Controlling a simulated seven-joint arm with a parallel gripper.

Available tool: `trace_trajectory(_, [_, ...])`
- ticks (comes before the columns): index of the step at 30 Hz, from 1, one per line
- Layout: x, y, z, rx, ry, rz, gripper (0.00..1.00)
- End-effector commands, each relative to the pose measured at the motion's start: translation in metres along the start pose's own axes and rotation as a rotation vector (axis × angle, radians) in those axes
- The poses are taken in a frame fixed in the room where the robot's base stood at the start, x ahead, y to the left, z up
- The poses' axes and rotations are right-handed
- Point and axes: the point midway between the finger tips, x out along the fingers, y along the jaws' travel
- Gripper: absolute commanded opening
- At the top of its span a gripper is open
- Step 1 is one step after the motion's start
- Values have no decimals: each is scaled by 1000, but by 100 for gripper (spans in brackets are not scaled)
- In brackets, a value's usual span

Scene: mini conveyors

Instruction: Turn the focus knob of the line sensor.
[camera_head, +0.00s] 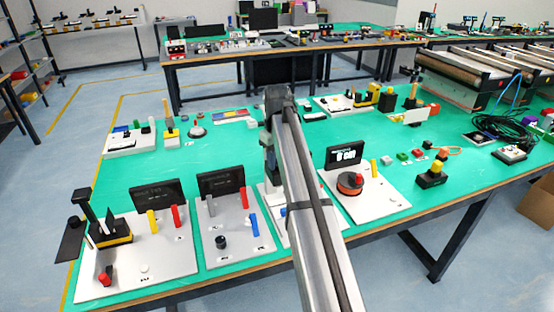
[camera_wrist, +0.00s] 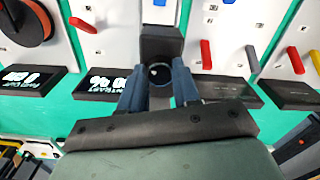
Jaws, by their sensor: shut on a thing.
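In the wrist view a dark block (camera_wrist: 161,43) stands upright at the top middle, with a round dark knob (camera_wrist: 159,73) on its near face. I take this for the line sensor and its focus knob. My gripper (camera_wrist: 159,86) has one blue-grey finger on each side of the knob and is shut on it. In the head view my gripper (camera_head: 269,150) is over the white panel (camera_head: 272,198) in the middle of the front row. My arm covers most of that panel, and the knob is hidden there.
To the right is a panel with an orange disc (camera_head: 350,183) and a lit display (camera_head: 345,154). To the left is a panel with red and blue levers (camera_head: 246,222). In the wrist view a display (camera_wrist: 112,82) lies close to the left finger.

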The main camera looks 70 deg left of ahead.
Motion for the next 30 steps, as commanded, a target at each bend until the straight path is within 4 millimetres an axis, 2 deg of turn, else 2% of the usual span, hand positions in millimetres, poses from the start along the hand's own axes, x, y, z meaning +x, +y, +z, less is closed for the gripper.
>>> trace_trajectory(7, [0, 0, 0, -1, 0, 0, 1])
trace_trajectory(8, [0, 0, 0, -1, 0, 0, 32])
trace_trajectory(15, [0, 0, 0, -2, 0, 0, 55])
trace_trajectory(25, [-3, 0, 0, -2, 0, 0, 57])
trace_trajectory(30, [-21, 0, -1, -2, 2, 1, 57])
